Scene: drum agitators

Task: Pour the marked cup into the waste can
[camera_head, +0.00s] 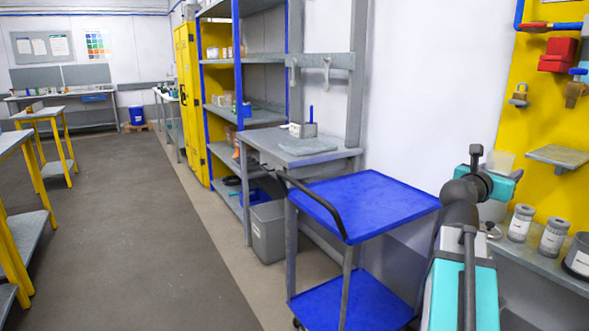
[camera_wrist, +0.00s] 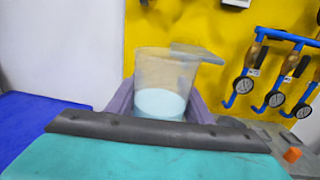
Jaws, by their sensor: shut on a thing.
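My gripper (camera_wrist: 160,103) is shut on a translucent cup (camera_wrist: 158,72) in the wrist view, one grey-purple finger on each side. The cup is upright or nearly so and its lower part holds a pale bluish-white content. No marking shows on the side of it that I see.
A blue two-shelf cart (camera_head: 366,200) stands left of my arm. A shelf at the right bears grey jars (camera_head: 521,223) and a dark-rimmed container (camera_head: 578,257). A small ledge (camera_head: 560,157) juts from the yellow panel. A grey bench (camera_head: 290,150) stands behind the cart.

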